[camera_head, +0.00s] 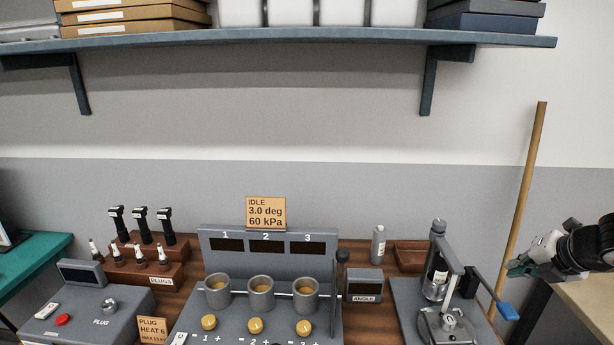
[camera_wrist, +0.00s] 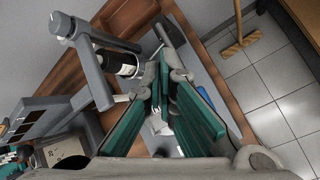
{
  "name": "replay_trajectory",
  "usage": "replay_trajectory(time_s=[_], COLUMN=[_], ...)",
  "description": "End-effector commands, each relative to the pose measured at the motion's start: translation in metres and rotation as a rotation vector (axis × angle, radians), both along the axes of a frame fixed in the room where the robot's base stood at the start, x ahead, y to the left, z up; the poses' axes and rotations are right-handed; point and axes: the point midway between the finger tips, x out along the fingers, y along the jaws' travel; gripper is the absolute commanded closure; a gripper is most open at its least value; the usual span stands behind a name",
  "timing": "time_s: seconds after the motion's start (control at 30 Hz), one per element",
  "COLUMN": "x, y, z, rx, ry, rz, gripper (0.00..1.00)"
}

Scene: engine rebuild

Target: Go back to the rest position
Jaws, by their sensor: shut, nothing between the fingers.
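My gripper (camera_head: 514,268) is at the right side of the head view, with teal finger pads pointing left. It is off the right end of the wooden bench (camera_head: 352,248), near the wooden pole. In the wrist view its teal fingers (camera_wrist: 164,98) fill the middle, shut with nothing held between them. Beyond them in the wrist view stands the grey press-like fixture (camera_wrist: 88,62) with a dark bottle-shaped part (camera_wrist: 118,62). The same fixture (camera_head: 447,275) stands on the bench's right end in the head view.
A wooden pole (camera_head: 522,190) leans on the wall; its broom head (camera_wrist: 240,44) rests on the tiled floor. A blue-tipped lever (camera_head: 507,311) sticks out near my gripper. The three-cup console (camera_head: 270,240) and plug rack (camera_head: 150,272) stand further left. A shelf (camera_head: 300,40) hangs above. A pale table (camera_head: 590,300) is at right.

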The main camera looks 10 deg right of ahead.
Motion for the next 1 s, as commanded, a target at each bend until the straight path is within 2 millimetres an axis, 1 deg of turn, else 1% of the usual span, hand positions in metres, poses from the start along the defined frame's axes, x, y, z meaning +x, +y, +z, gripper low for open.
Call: replay_trajectory(time_s=[0.07, 0.17, 0.2, 0.27, 0.3, 0.43, 0.47, 0.5, 0.57, 0.6, 0.67, 0.7, 0.77, 0.8, 0.9, 0.93, 1.0], x=[0.008, 0.021, 0.025, 0.03, 0.032, 0.025, 0.022, 0.016, 0.006, -0.002, -0.015, -0.025, -0.04, -0.051, -0.078, -0.086, -0.103], y=[0.015, 0.051, 0.07, 0.102, 0.123, 0.189, 0.202, 0.22, 0.245, 0.26, 0.281, 0.293, 0.31, 0.319, 0.336, 0.34, 0.345], z=[0.01, 0.029, 0.039, 0.053, 0.063, 0.088, 0.094, 0.1, 0.109, 0.114, 0.122, 0.126, 0.132, 0.136, 0.144, 0.146, 0.15], rx=[-0.053, -0.189, -0.263, -0.384, -0.469, -0.739, -0.802, -0.884, -1.011, -1.095, -1.223, -1.309, -1.439, -1.527, -1.748, 1.704, 1.599], ry=[0.005, 0.021, 0.028, 0.035, 0.039, 0.041, 0.041, 0.037, 0.03, 0.024, 0.014, 0.005, -0.007, -0.016, -0.037, 0.04, 0.042], rz=[0.089, 0.313, 0.434, 0.635, 0.77, 1.198, 1.294, 1.422, 1.611, 1.734, 1.916, 2.037, 2.214, 2.328, 2.605, -2.521, -2.329], gripper=[1.0, 1.0, 1.0, 1.0, 1.0, 1.0, 1.0, 1.0, 1.0, 1.0, 1.0, 1.0, 1.0, 1.0, 1.0, 1.0, 1.0])
